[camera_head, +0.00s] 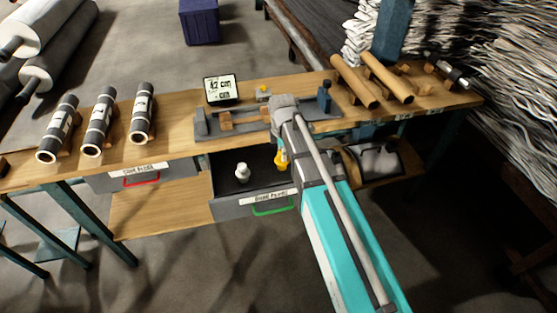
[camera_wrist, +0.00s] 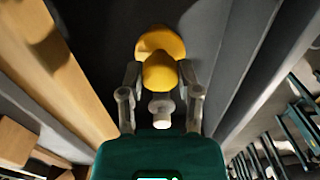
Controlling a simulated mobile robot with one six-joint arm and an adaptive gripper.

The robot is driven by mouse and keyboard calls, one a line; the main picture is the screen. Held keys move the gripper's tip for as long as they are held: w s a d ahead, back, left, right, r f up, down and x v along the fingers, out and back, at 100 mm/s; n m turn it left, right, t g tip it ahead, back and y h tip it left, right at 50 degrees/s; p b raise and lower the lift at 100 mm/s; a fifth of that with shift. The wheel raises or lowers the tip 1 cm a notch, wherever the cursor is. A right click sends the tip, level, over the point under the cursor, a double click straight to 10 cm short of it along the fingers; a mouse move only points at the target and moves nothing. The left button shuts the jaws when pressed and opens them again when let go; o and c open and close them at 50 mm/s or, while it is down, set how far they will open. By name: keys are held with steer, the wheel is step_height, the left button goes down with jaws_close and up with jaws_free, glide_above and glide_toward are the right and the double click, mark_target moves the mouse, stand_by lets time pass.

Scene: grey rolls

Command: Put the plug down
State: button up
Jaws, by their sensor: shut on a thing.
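My gripper (camera_wrist: 160,82) is shut on a yellow plug (camera_wrist: 160,45), with a finger on each side of it. In the wrist view a dark drawer floor shows behind the plug, between wooden and grey walls. In the head view the yellow plug (camera_head: 281,160) shows at the right part of the open grey drawer (camera_head: 228,207), beside my arm. My arm hides most of the gripper there. I cannot tell whether the plug touches the drawer floor. A whitish plug (camera_head: 243,173) stands in the same drawer, to the left.
The drawer has a green handle (camera_head: 273,207). A drawer with a red handle (camera_head: 141,181) is to its left. On the bench (camera_head: 175,150) are several dark rolls (camera_head: 98,122), a grey fixture (camera_head: 215,131), a small display (camera_head: 221,89) and brown tubes (camera_head: 387,77) at right.

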steer(key=shift+f+b, duration=1.15)
steer(key=shift+f, duration=0.35)
steer(key=shift+f, duration=0.1)
steer(key=o, duration=0.9)
steer(key=shift+r, duration=0.25)
step_height(320, 180, up, 12)
steer(key=p, duration=1.2)
steer(key=shift+w+f, duration=0.1)
steer(key=shift+d, duration=0.1)
